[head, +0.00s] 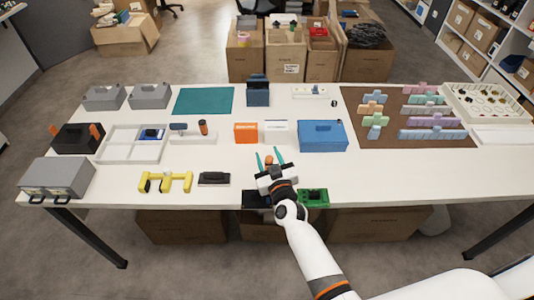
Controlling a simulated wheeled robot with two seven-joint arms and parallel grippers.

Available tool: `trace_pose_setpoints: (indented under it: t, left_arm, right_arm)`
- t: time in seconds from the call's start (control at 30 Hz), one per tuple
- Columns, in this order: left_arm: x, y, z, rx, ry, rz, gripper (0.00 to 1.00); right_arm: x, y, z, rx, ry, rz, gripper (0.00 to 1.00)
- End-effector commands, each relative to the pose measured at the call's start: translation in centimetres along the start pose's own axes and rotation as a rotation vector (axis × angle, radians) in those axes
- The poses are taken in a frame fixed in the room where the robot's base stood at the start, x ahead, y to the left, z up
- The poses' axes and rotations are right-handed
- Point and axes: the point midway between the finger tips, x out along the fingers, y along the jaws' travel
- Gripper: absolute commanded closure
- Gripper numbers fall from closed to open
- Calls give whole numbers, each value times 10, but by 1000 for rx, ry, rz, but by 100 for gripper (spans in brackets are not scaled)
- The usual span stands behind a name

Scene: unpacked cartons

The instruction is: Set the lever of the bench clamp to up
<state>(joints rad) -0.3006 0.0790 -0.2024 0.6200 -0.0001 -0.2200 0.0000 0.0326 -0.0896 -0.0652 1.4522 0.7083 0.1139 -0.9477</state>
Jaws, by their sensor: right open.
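My right gripper (269,156) is open over the front middle of the table, its two teal fingertips apart and pointing away from me. A small orange knob (269,160) shows between the fingertips; it may be the end of the clamp's lever, and no contact with the fingers can be made out. The gripper and wrist hide whatever lies under it. A dark block (255,199) at the table's front edge is partly covered by my right arm; it may belong to the bench clamp. The lever's position cannot be told. My left gripper is not in view.
A green device (314,197) sits right of my wrist at the front edge. A black object (214,179) and a yellow frame (165,182) lie to the left. Behind are an orange box (246,133) and a blue case (322,136). The front right table is clear.

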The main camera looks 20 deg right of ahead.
Motion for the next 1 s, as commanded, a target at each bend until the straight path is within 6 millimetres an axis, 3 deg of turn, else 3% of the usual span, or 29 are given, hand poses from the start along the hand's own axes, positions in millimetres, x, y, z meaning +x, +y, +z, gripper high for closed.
trace_pose_setpoints:
  t: [0.13,0.43,0.7,1.0]
  left_arm:
    - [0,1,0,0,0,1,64]
    - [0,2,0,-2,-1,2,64]
    - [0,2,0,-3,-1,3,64]
    - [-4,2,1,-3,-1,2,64]
  right_arm:
    - [11,0,0,-1,0,0,57]
    - [13,0,0,-1,0,0,57]
    - [13,0,0,-1,0,0,99]
    - [13,-4,1,1,8,1,100]
